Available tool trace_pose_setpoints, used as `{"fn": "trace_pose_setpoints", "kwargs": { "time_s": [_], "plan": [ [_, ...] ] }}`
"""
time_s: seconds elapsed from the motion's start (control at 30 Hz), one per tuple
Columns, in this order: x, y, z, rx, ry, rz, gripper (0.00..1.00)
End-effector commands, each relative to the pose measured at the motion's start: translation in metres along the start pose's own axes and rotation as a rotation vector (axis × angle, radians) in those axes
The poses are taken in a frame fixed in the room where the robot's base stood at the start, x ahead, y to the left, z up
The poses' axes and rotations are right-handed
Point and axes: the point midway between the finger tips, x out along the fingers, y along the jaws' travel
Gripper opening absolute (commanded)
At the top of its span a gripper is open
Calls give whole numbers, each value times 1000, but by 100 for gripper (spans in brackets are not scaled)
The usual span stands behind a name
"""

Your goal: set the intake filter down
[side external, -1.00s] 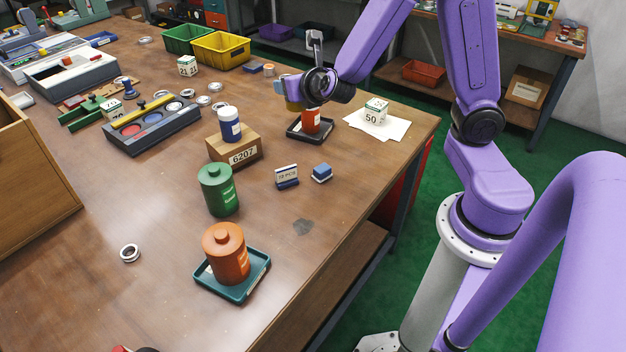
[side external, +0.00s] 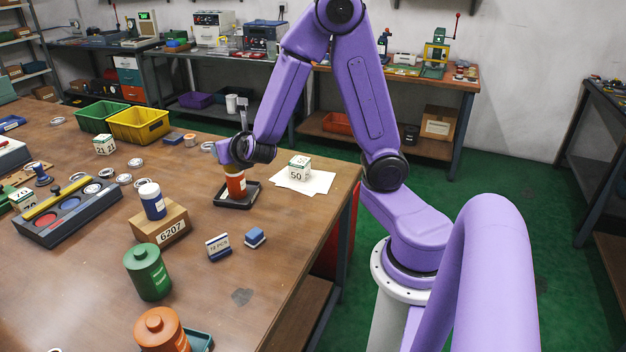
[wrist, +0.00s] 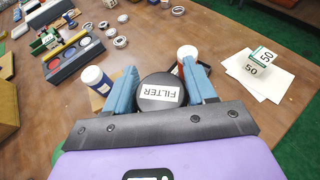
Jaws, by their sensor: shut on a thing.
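The intake filter (wrist: 160,92) shows in the wrist view as a round black top with a white "FILTER" label. My gripper (wrist: 162,88) is shut on it, with a blue finger on either side. In the side view my gripper (side external: 228,154) is low over the black tray (side external: 222,204), and its hand hides most or all of the filter. I cannot tell whether the filter's underside touches anything. A red-orange container (side external: 236,186) with a white label shows just under the hand, at the tray. In the wrist view a white-topped container (wrist: 187,51) shows close beside the right finger.
A white-capped blue bottle (side external: 152,201) stands on the box marked 6207 (side external: 160,222). A "50" cube (side external: 299,168) sits on white paper (side external: 318,182) to the right. A green canister (side external: 147,272) and an orange canister (side external: 160,332) stand nearer.

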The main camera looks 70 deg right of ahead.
Motion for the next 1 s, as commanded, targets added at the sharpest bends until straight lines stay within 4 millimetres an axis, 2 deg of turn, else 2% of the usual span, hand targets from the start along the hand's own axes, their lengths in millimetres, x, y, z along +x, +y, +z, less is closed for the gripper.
{"fn": "trace_pose_setpoints", "kwargs": {
  "time_s": [0.03,0.2,0.43,0.7,0.83,1.0],
  "plan": [
    [14,-20,1,25,1,-68,23],
    [49,-82,1,109,3,-264,23],
    [77,-176,-6,220,2,-529,23],
    [81,-284,-28,342,0,-823,23],
    [75,-322,-38,385,-2,-927,23],
    [69,-349,-47,415,-4,-1001,23]
  ]
}}
